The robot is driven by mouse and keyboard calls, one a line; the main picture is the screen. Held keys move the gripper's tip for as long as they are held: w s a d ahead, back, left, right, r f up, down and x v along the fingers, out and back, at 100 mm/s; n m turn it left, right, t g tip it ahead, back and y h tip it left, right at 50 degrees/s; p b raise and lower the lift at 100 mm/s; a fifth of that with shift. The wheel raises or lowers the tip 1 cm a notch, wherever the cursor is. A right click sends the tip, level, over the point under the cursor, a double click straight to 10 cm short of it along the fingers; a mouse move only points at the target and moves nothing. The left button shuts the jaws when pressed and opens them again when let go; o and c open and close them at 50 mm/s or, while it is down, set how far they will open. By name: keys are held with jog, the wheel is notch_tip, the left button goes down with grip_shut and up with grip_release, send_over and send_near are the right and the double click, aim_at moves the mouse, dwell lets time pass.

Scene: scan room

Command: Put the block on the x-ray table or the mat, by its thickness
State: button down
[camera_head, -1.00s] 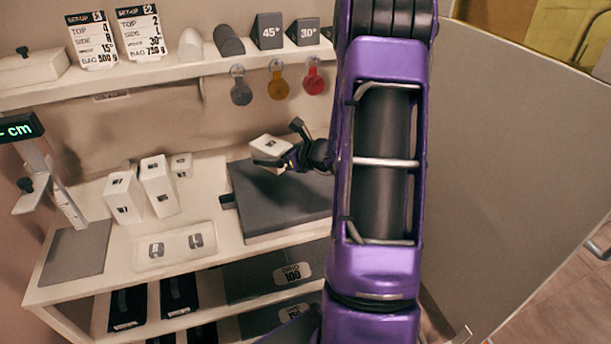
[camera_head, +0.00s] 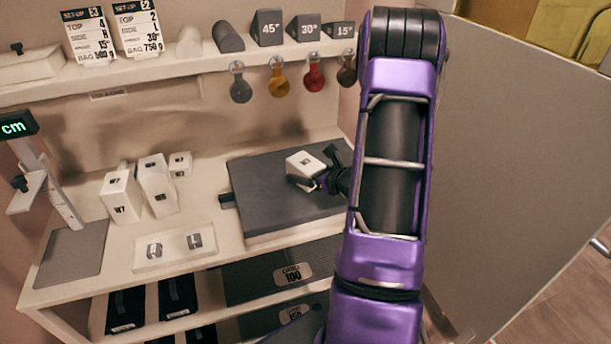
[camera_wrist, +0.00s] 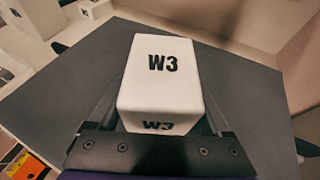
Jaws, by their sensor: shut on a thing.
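A white block marked W3 (camera_wrist: 163,70) is between the fingers of my gripper (camera_head: 318,178). It also shows in the head view (camera_head: 304,163), over the dark grey slab (camera_head: 262,205). The wrist view shows the slab (camera_wrist: 60,105) around and beneath the block. I cannot tell whether the block touches the slab. My gripper (camera_wrist: 160,140) is shut on the block's near part. A thin grey mat (camera_head: 70,257) lies bare at the left, below a gauge with a green "cm" display (camera_head: 18,124). Which surface is the x-ray table is not labelled.
Several white blocks (camera_head: 157,185) marked W stand left of the slab. A pale tray (camera_head: 174,247) with two markers lies in front of them. A shelf (camera_head: 150,75) with hanging tags runs above. A grey partition (camera_head: 500,170) stands at the right.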

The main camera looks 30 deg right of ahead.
jog(key=shift+f, duration=0.45)
jog(key=shift+f, duration=0.2)
grip_release()
jog(key=shift+r, duration=0.3)
jog(key=v, duration=1.2)
jog(key=shift+s+f, duration=0.1)
jog(key=shift+f, duration=0.15)
